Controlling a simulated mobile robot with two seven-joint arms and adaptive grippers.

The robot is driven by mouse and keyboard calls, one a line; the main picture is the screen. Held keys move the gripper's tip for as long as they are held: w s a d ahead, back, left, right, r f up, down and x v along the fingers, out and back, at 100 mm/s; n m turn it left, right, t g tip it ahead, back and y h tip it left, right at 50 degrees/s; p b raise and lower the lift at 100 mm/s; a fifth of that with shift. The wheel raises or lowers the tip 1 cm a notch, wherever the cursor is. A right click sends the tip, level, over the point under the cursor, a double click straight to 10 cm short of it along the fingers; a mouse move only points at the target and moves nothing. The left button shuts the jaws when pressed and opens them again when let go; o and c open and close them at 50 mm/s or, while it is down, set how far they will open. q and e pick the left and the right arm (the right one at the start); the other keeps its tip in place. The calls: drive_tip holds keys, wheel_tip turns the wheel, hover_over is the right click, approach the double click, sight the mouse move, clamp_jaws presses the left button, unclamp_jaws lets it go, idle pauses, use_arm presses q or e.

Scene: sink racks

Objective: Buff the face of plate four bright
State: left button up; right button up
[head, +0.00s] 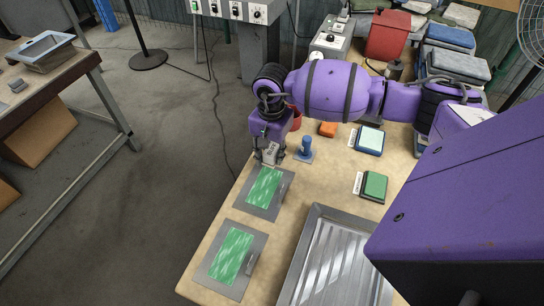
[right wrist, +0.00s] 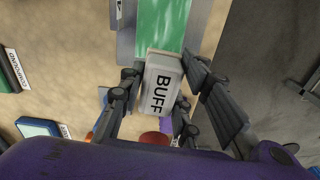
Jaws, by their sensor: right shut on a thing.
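My right gripper (head: 268,158) is shut on a pale grey block marked BUFF (right wrist: 161,83), with a finger on each side of it. In the head view the block (head: 270,153) is at the far end of a grey metal plate with a streaky green face (head: 265,187). In the right wrist view the block overlaps the end of the green face (right wrist: 164,24); I cannot tell whether it touches. A second grey plate with a green streaked face (head: 231,254) lies nearer the table's front. I cannot read a number on either plate. My left gripper is not in view.
A ribbed metal tray (head: 318,218) lies right of the plates. A green pad (head: 374,186), a blue-edged pad (head: 370,140), a blue-handled tool (head: 305,149) and an orange block (head: 328,129) stand farther back. The tabletop between plates and green pad is bare.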

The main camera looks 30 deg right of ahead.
drive_tip(key=shift+w+d+r+p, duration=0.15)
drive_tip(key=shift+r+p, duration=0.15)
drive_tip(key=shift+r, duration=0.6)
drive_tip(key=shift+r+p, duration=0.3)
drive_tip(key=shift+r, duration=0.65)
